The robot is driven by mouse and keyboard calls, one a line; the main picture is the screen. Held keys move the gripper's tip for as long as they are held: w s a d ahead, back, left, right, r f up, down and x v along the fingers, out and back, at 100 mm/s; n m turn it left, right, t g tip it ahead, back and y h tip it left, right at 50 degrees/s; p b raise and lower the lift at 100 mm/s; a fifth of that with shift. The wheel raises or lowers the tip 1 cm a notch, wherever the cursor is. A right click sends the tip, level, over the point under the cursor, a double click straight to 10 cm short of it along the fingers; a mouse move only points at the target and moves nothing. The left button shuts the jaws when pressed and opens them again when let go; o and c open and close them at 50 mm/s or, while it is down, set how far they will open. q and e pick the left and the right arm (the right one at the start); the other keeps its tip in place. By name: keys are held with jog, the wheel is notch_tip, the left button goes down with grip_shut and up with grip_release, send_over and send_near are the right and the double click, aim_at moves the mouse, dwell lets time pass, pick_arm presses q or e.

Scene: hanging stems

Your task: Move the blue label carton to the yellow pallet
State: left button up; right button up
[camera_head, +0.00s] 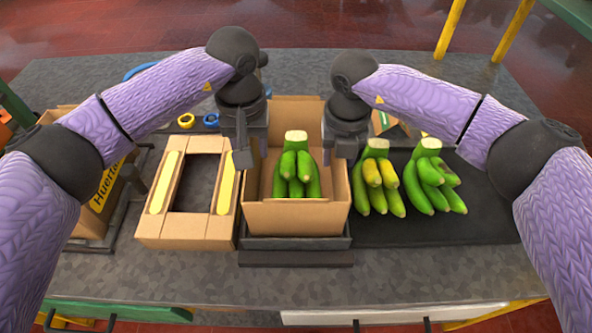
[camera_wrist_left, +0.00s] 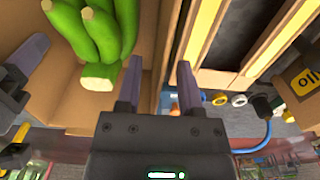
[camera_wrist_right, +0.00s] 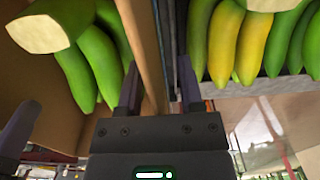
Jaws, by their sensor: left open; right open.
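An open brown carton (camera_head: 297,217) with a bunch of green bananas (camera_head: 296,167) in it stands on a dark platform at the middle of the table. I see no blue label on its visible sides. My left gripper (camera_head: 243,152) is open at its left wall; in the left wrist view the fingers (camera_wrist_left: 158,88) lie on either side of the wall's edge. My right gripper (camera_head: 342,150) is open at its right wall; in the right wrist view its fingers (camera_wrist_right: 159,88) also straddle the wall edge. I cannot make out a yellow pallet.
A cardboard frame with yellow strips (camera_head: 157,196) lies left of the carton. Another carton with a yellow label (camera_head: 106,187) stands at far left. Two banana bunches (camera_head: 377,182) (camera_head: 434,180) lie on a black mat at right. The table's front strip (camera_head: 400,277) is clear.

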pick_arm(q)
grip_shut()
pick_arm(e)
grip_shut()
dwell(1.3)
